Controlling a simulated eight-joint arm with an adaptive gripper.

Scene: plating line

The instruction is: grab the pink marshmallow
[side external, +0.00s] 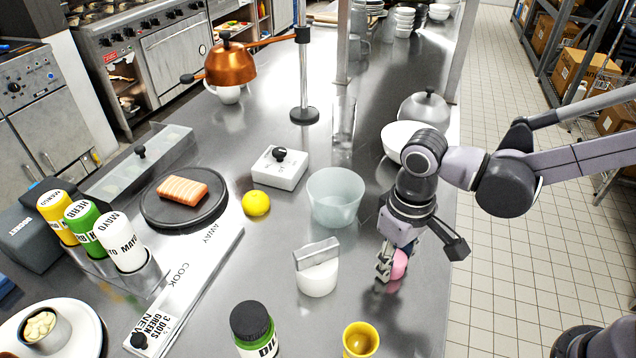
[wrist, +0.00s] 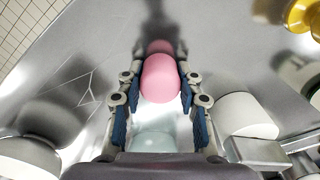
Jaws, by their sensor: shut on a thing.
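The pink marshmallow (wrist: 160,79) is a rounded pink piece between the two fingers of my gripper (wrist: 160,103) in the wrist view. In the side view the marshmallow (side external: 399,264) shows at the fingertips of my gripper (side external: 390,267), partly hidden by a finger. My gripper is shut on it, low over the steel counter near its right edge. A pink reflection shows on the steel beyond it in the wrist view. I cannot tell whether the marshmallow touches the counter.
A white tub with a metal block-like handle (side external: 317,279) stands left of my gripper. A pale glass bowl (side external: 336,200) and a white bowl (side external: 394,138) stand behind. A yellow cup (side external: 360,340) and a green-labelled jar (side external: 254,334) are in front. The counter (side external: 420,318) is clear nearby.

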